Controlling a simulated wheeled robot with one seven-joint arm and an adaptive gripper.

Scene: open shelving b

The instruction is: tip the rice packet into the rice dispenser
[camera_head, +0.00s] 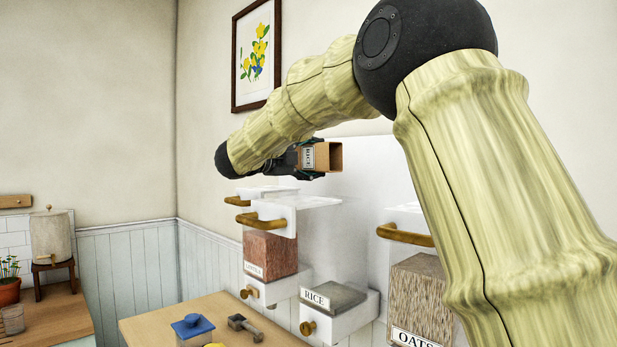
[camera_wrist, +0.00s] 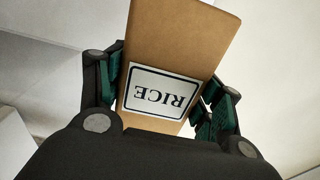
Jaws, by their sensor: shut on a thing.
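The rice packet (camera_head: 329,157) is a brown box with a white RICE label. My gripper (camera_head: 307,157) is shut on it and holds it in the air, lying roughly on its side with one end facing right. In the wrist view the packet (camera_wrist: 180,40) sits between the green finger pads, its label upside down. The rice dispenser (camera_head: 345,319) is below the packet, white with a RICE label and a wooden knob. A low grey-brown block of contents shows in its base. Its upper part looks clear, and I cannot tell whether its top is open.
A lentil-coloured dispenser (camera_head: 270,252) stands to the left and an oats dispenser (camera_head: 420,295) to the right, with wooden handles near their tops. A wooden table (camera_head: 150,325) below holds a blue-lidded container (camera_head: 193,328) and a dark tool (camera_head: 244,327). A framed picture (camera_head: 256,55) hangs behind.

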